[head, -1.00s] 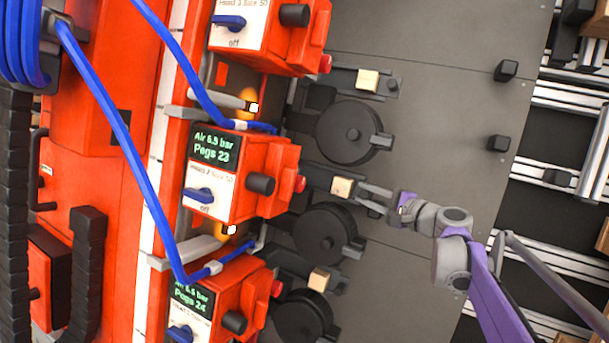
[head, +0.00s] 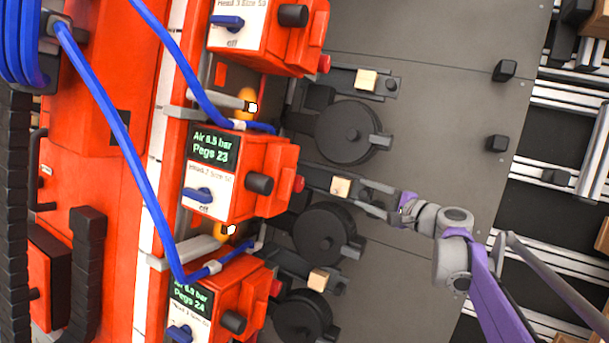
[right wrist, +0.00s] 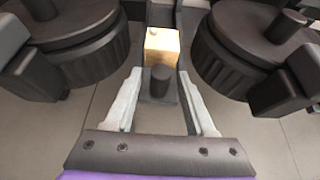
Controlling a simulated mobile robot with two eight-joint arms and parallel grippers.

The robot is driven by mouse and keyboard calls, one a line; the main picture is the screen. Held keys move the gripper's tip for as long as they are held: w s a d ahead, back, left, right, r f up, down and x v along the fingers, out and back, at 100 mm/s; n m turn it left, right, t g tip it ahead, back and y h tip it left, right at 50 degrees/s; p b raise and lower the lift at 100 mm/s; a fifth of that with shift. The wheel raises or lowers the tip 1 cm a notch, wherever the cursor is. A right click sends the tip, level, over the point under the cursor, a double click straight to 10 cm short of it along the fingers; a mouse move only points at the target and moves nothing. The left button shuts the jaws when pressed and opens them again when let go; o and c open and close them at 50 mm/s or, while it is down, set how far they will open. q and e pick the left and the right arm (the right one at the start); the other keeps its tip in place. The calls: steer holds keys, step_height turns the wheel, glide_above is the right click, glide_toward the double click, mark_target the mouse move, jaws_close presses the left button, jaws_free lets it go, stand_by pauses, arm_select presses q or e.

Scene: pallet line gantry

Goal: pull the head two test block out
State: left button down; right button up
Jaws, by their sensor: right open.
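The head two test block (head: 341,187) is a small pale wooden block in a dark slide beside the middle orange head unit (head: 240,178). It also shows in the right wrist view (right wrist: 162,46), between the slide's dark side walls. My right gripper (head: 368,197) comes in from the right at the slide's outer end. In the right wrist view its two pale fingers (right wrist: 160,76) are open, one on each side of a short black post (right wrist: 160,82). The block lies just beyond the fingertips, and I see no grip on it. My left gripper is not in view.
Black round drums (head: 347,132) (head: 325,234) flank the slide closely. Similar wooden blocks sit in the slides above (head: 367,80) and below (head: 318,279). Blue hoses (head: 112,150) cross the orange machine. The grey plate (head: 435,110) to the right is mostly clear.

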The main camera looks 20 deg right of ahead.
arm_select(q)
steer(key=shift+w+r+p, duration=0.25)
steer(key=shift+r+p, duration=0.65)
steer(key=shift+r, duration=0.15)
arm_select(e)
steer(key=v, duration=0.9)
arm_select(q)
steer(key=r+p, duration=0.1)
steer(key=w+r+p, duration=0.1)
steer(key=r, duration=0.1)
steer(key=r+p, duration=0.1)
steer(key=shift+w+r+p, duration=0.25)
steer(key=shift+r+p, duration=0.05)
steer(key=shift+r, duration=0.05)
arm_select(e)
steer(key=s+a+r, duration=0.1)
steer(key=s+r, duration=0.3)
steer(key=s, duration=0.5)
steer(key=shift+a, duration=0.3)
steer(key=shift+a+f, duration=0.1)
steer(key=shift+f, duration=0.05)
